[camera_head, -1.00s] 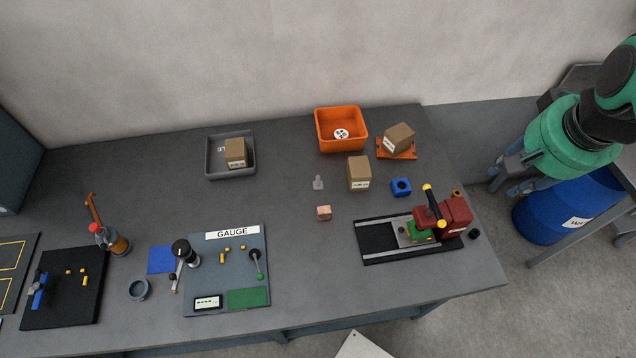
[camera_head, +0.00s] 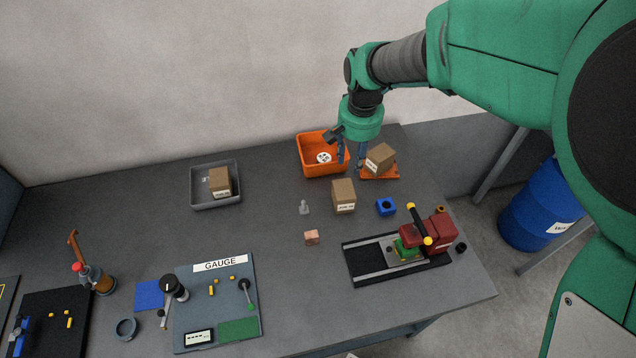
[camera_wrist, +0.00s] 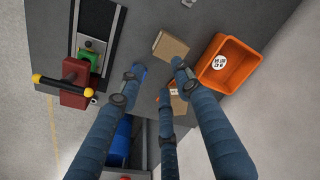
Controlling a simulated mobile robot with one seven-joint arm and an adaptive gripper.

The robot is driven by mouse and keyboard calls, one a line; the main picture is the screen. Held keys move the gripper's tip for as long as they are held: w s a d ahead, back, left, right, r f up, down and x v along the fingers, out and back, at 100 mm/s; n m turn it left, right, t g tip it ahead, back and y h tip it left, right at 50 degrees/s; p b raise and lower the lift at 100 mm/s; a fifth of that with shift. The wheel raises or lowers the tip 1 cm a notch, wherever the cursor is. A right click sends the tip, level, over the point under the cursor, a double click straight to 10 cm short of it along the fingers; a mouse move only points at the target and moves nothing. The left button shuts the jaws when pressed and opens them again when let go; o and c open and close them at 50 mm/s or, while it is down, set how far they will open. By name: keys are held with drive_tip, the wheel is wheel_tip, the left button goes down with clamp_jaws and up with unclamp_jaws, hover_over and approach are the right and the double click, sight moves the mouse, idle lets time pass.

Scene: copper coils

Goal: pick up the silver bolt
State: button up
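The silver bolt (camera_head: 304,207) is a small grey piece standing on the grey table, left of a cardboard box, in the head view. A small pale piece at the top edge of the wrist view (camera_wrist: 188,3) may be the bolt, cut off by the frame. My gripper (camera_head: 351,153) is above the back of the table, near the orange bin, to the right of and behind the bolt. In the wrist view my gripper (camera_wrist: 157,74) has its blue-grey fingers spread, with nothing held between them.
A cardboard box (camera_head: 343,196) stands right beside the bolt. A copper-coloured block (camera_head: 312,238) lies in front.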

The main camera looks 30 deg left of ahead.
drive_tip(key=n+g, duration=0.1)
hover_over(303, 201)
wheel_tip(303, 201, down, 12)
drive_tip(key=shift+d+h, duration=0.15)
drive_tip(key=shift+h, duration=0.25)
drive_tip(key=shift+f, duration=0.1)
drive_tip(key=shift+f+b, duration=0.3)
drive_tip(key=shift+f, duration=4)
drive_tip(key=shift+f+b, duration=0.45)
drive_tip(key=shift+f, duration=2.15)
clamp_jaws()
